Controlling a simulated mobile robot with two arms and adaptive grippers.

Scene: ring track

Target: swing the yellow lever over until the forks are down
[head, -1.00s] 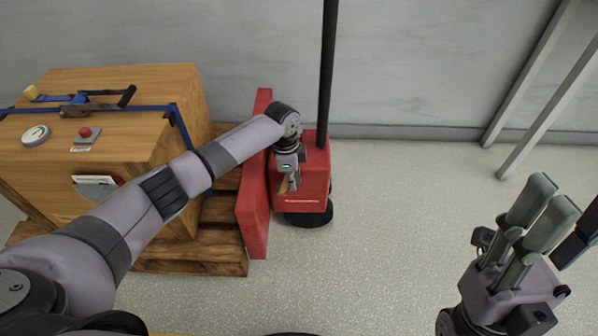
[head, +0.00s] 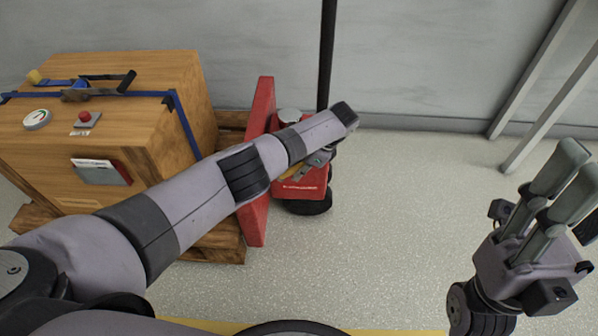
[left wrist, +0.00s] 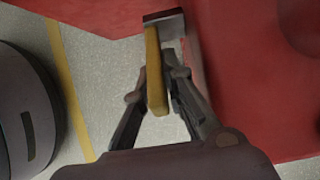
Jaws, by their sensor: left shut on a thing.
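The yellow lever (head: 292,172) sits on the red lift truck (head: 257,225), partly hidden behind my left forearm in the head view. In the left wrist view the lever (left wrist: 154,70) stands between the two fingers of my left gripper (left wrist: 159,88), beside the red body. My left gripper (head: 316,160) is shut on the lever. The forks are not visible; the wooden pallet (head: 225,245) and the crate hide the space where they could be. My right gripper (head: 578,160) is raised at the right, away from the truck; its finger gap is unclear.
A wooden crate (head: 150,80) with a blue strap stands on the pallet at the left. A black mast (head: 327,50) rises behind the truck. Grey slanted posts (head: 540,80) lean at the right by the wall. The floor (head: 410,220) between truck and right gripper is clear.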

